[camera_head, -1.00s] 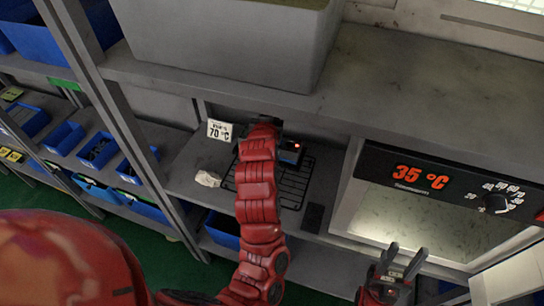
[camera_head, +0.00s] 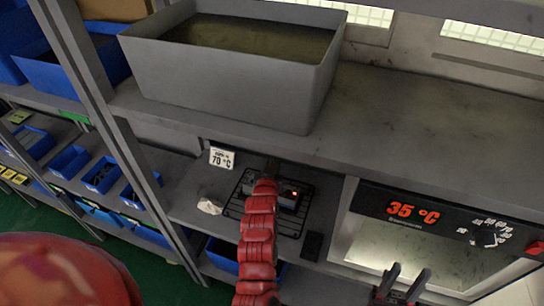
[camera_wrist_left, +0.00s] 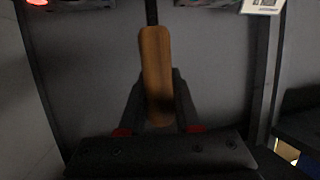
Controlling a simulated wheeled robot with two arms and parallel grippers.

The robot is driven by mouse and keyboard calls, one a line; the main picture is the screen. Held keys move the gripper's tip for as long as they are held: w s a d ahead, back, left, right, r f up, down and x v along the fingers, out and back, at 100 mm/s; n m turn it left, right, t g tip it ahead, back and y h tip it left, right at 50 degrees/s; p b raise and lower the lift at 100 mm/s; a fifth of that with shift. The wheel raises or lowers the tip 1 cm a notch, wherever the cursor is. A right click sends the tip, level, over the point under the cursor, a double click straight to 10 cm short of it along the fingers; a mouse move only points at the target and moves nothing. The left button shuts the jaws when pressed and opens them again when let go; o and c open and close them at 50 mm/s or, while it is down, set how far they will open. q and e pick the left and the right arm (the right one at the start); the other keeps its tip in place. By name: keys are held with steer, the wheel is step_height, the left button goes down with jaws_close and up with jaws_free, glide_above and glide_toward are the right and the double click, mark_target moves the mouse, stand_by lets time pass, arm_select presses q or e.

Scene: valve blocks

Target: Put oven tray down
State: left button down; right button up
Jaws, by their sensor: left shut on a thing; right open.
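A wooden handle (camera_wrist_left: 157,75) with a dark rod at its far end is between the fingers of my left gripper (camera_wrist_left: 158,92) in the left wrist view. The gripper is shut on it. In the head view a black wire rack (camera_head: 294,223), which looks like the oven tray, lies at the lower shelf, partly hidden by my left arm. A dark block with a red light (camera_head: 288,194) sits over the rack. I cannot see clearly how the handle joins the rack.
The oven (camera_head: 410,240) at the right reads 35 °C. A 70 °C sign (camera_head: 222,158) and a pale crumpled piece (camera_head: 210,206) stand left of the rack. A dark flat item (camera_head: 312,246) lies to its right. A large grey bin (camera_head: 235,65) stands on the shelf above.

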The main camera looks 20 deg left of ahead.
arm_select(q)
steer(key=shift+r, duration=0.1)
steer(key=c, duration=1.1)
jaws_free()
steer(key=o, duration=0.5)
